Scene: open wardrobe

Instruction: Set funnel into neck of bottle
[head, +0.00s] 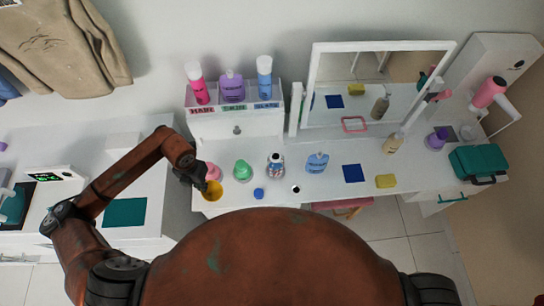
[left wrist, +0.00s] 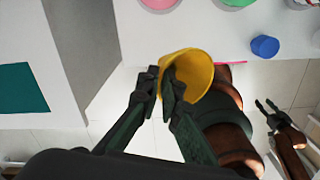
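The yellow funnel (head: 212,191) is at the front left edge of the white vanity top. My left gripper (head: 196,178) is at its left side. In the left wrist view my left gripper's fingers (left wrist: 161,88) are close together on the near side of the funnel (left wrist: 195,70), apparently pinching its wall; its spout is not clear. Behind it stand a pink bottle (head: 213,172), a green bottle (head: 242,170), a labelled bottle (head: 275,164) and a blue bottle (head: 317,162). I cannot tell which neck is open. My right gripper (left wrist: 268,112) looks open and empty in the left wrist view.
A blue cap (head: 258,194) and a small dark-topped item (head: 295,189) lie near the front edge. A dark blue cloth (head: 353,173) and yellow sponge (head: 386,181) lie right. A mirror (head: 375,85) and a bottle rack (head: 236,122) stand behind. A teal case (head: 478,162) is far right.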

